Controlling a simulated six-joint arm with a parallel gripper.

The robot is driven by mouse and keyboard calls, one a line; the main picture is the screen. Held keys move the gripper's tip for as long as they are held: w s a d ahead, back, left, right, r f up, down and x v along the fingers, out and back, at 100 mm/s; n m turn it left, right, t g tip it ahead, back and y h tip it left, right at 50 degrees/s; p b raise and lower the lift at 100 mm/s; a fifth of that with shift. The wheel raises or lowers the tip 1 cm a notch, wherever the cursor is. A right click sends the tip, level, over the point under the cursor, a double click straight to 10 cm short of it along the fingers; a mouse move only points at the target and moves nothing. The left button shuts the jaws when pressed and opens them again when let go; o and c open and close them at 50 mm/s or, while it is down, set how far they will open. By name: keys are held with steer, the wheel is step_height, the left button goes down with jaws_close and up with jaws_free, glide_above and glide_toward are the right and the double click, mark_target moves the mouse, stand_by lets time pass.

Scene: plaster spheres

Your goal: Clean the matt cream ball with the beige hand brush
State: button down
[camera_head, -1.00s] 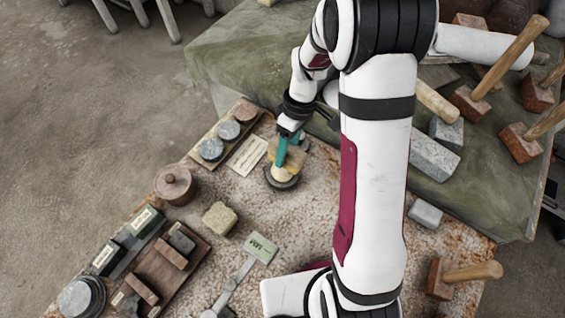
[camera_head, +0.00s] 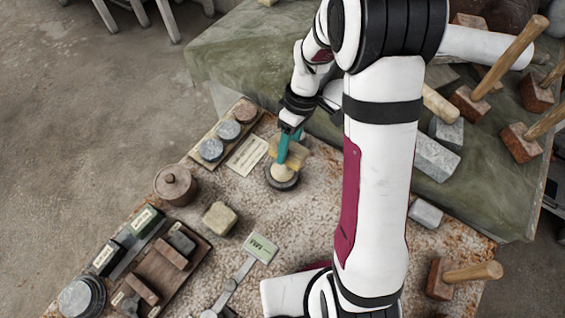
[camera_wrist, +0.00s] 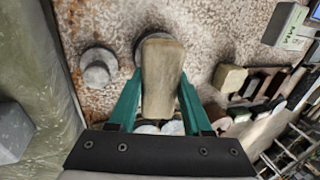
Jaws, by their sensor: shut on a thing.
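The matt cream ball (camera_head: 283,172) sits on a dark round stand (camera_head: 282,184) on the speckled worktop. My gripper (camera_head: 284,158), with teal fingers, is shut on the beige hand brush (camera_head: 298,154) right by the ball's far upper side. The brush and ball overlap in the head view, so I cannot tell whether they touch. In the wrist view the brush (camera_wrist: 162,75) stands between the teal fingers (camera_wrist: 160,95). There it hides most of what lies behind it, and the ball cannot be made out.
A lidded brown pot (camera_head: 176,186) and a beige block (camera_head: 219,218) stand to the left. A board with grey discs (camera_head: 211,149) and a paper label (camera_head: 247,155) lie nearby. A green-labelled plate (camera_head: 261,248) is in front. Mallets and stone blocks (camera_head: 436,158) fill the right side.

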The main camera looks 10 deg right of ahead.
steer(key=shift+a+f, duration=0.1)
steer(key=shift+f, duration=0.05)
steer(key=shift+s+a+f, duration=0.1)
steer(key=shift+f, duration=0.5)
stand_by(0.3)
steer(key=shift+s+d, duration=0.75)
steer(key=shift+s, duration=0.05)
steer(key=shift+w+a, duration=1.55)
steer(key=shift+w, duration=0.05)
steer(key=shift+s+d, duration=1.6)
steer(key=shift+w+a, duration=1.6)
